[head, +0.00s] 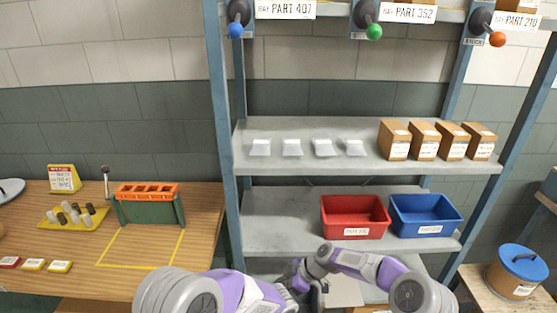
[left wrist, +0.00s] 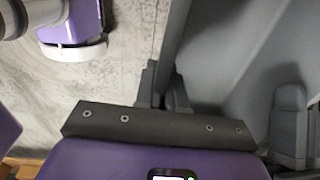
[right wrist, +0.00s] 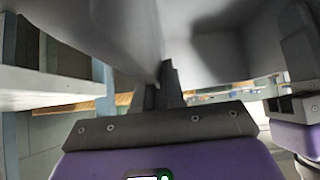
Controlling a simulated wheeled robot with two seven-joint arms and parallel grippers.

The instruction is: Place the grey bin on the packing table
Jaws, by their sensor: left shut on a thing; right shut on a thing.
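The grey bin shows close up in the left wrist view (left wrist: 225,45), where its wall runs up from between my fingers. My left gripper (left wrist: 163,82) is shut on that wall. In the right wrist view the grey bin (right wrist: 235,55) fills the upper middle, and my right gripper (right wrist: 163,85) is shut on its edge. In the head view my arms cover the holding spot, and I cannot make out the bin clearly. A wooden table (head: 200,205) with a yellow taped outline stands at left; I cannot tell whether it is the packing table.
A blue-posted shelf rack (head: 280,235) stands ahead, holding a red bin (head: 355,232), a blue bin (head: 425,229), several brown boxes and small packets. The left table carries an orange and green fixture (head: 148,205). A blue-lidded tub (head: 515,285) stands at lower right. The taped outline is clear.

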